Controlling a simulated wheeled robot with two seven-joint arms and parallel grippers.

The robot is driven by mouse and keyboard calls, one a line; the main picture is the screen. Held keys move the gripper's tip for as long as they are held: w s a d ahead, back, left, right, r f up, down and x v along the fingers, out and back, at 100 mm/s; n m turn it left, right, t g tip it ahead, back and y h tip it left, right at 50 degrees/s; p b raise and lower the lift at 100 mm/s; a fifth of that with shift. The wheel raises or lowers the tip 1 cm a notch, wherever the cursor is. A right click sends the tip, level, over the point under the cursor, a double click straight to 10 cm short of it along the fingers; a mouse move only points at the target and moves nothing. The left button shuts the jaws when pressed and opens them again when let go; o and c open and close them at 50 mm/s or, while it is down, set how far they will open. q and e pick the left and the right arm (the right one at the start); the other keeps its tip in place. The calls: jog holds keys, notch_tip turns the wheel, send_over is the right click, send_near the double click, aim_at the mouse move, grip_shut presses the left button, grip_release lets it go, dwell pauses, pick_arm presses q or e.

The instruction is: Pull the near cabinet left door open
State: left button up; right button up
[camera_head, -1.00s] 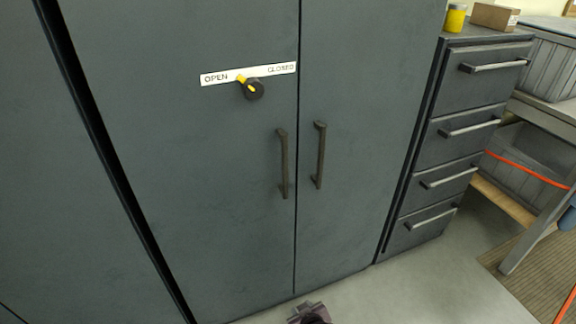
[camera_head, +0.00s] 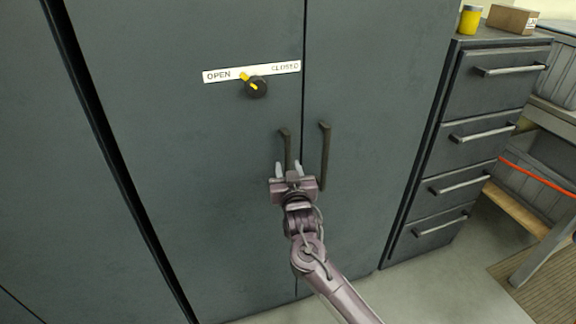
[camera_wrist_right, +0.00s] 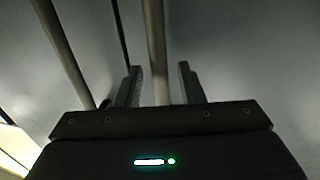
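The near cabinet's left door (camera_head: 190,180) is dark grey and stands shut against the right door (camera_head: 385,120). Its dark vertical handle (camera_head: 285,143) is beside the seam, its lower part hidden behind my right gripper (camera_head: 289,168). In the right wrist view this handle (camera_wrist_right: 156,45) runs between the two spread fingers of the gripper (camera_wrist_right: 160,75), with gaps on both sides. The right gripper is open. The right door's handle (camera_head: 325,150) is just to its right. My left gripper is not in view.
A black knob (camera_head: 256,88) has its yellow pointer toward OPEN on the label (camera_head: 222,75). A drawer unit (camera_head: 470,135) stands right of the cabinet, with a yellow can (camera_head: 470,19) and a cardboard box (camera_head: 512,19) on top. Floor (camera_head: 400,290) in front is clear.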

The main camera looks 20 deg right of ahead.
jog(key=shift+w+d, duration=0.15)
jog(key=shift+w, duration=0.6)
grip_shut()
